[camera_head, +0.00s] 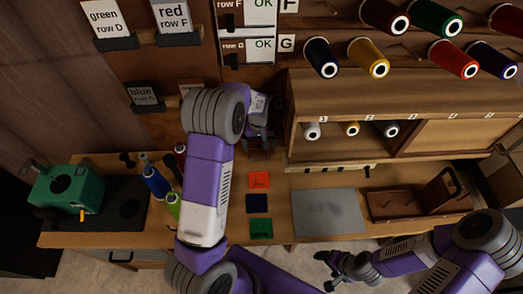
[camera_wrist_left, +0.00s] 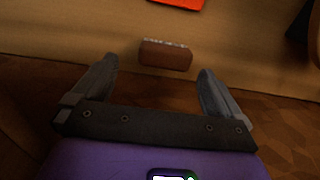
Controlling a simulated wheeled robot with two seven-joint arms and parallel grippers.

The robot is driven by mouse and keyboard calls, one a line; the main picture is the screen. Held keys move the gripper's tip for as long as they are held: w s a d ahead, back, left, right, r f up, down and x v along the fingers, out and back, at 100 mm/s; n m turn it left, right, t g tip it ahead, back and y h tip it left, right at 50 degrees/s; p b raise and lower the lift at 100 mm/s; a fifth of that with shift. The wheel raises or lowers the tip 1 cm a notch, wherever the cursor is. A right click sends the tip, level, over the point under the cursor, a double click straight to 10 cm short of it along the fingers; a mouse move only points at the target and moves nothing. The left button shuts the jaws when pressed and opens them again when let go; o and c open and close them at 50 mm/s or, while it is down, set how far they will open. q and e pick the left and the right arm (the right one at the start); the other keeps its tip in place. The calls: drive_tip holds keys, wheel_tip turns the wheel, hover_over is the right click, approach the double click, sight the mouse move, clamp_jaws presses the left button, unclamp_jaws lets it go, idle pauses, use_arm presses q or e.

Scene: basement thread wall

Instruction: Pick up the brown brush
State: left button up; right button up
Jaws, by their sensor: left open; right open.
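The brown brush (camera_wrist_left: 165,55) is a small brown block with a pale bristle strip along one side. In the left wrist view it lies on the workbench (camera_wrist_left: 60,25), between and slightly beyond the open fingertips of my left gripper (camera_wrist_left: 157,70). No finger visibly touches it. In the head view my left gripper (camera_head: 262,140) points down at the back of the bench, below the wall labels. There the brush is hard to make out beneath it. My right gripper (camera_head: 330,268) is open and empty in front of the bench's front edge.
Red (camera_head: 259,180), dark blue (camera_head: 257,203) and green (camera_head: 261,228) patches lie mid-bench, beside a grey mat (camera_head: 327,211). A green machine (camera_head: 67,190) and several spools stand left. A wooden shelf unit (camera_head: 380,95) rises at the back right; a brown tray (camera_head: 395,205) lies right.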

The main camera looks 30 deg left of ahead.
sight(258, 153)
use_arm(q)
drive_tip(key=shift+s+f, duration=0.3)
drive_tip(key=shift+f, duration=0.15)
drive_tip(key=shift+a+f, duration=0.1)
drive_tip(key=shift+f, duration=0.2)
drive_tip(key=f, duration=0.3)
drive_tip(key=f+b, duration=0.1)
drive_tip(key=shift+w+a+f, duration=0.15)
drive_tip(key=shift+a+f, duration=0.1)
drive_tip(key=shift+a, duration=0.05)
drive_tip(key=c, duration=1)
drive_tip(key=shift+o, duration=0.2)
use_arm(e)
drive_tip(key=shift+s+f, duration=0.2)
drive_tip(key=shift+f, duration=0.4)
use_arm(q)
drive_tip(key=shift+r, duration=0.15)
